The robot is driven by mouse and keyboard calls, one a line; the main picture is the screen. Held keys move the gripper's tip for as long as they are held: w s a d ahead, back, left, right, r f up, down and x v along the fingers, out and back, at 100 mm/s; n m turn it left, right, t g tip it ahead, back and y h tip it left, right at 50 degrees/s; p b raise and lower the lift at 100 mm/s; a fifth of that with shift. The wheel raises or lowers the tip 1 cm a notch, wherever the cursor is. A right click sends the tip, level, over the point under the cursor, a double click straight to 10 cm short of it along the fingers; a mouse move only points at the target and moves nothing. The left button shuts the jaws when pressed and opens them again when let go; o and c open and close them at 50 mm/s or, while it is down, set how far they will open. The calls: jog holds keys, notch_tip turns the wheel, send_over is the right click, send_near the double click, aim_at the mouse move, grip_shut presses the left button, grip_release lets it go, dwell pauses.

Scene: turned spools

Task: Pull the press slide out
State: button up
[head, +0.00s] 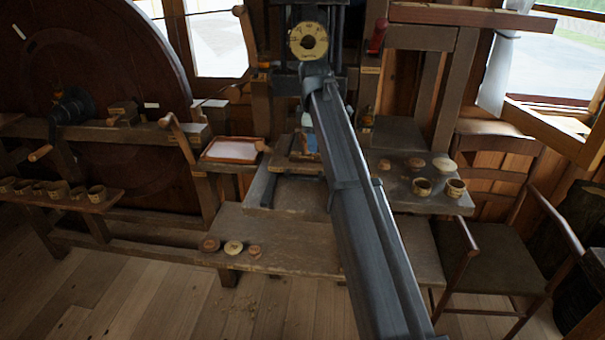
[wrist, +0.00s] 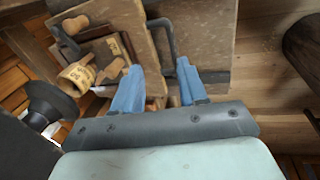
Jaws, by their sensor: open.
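The press slide looks to be the wooden board (head: 290,190) under the press in the head view; my arm covers part of it. In the wrist view its board (wrist: 195,40) carries a dark U-shaped handle (wrist: 171,38) at the top centre. My gripper (wrist: 158,68) is open, with two blue fingers apart and nothing between them. The handle's lower end lies just beyond the fingertips, apart from them as far as I can tell. In the head view only a bit of blue at my gripper (head: 309,142) shows beside my arm.
A pale turned spool (wrist: 78,76) and a dark wooden holder (wrist: 103,48) sit left of the fingers. The press has a round dial (head: 308,41). Discs (head: 233,247) lie on the front bench.

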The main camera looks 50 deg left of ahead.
jog(key=s+a, duration=0.1)
jog(key=s, duration=0.2)
jog(key=n, duration=0.1)
send_near(302, 178)
jog(key=x, duration=0.8)
jog(key=shift+w+a, duration=0.1)
jog(key=shift+w, duration=0.1)
jog(key=shift+c, duration=0.4)
grip_shut()
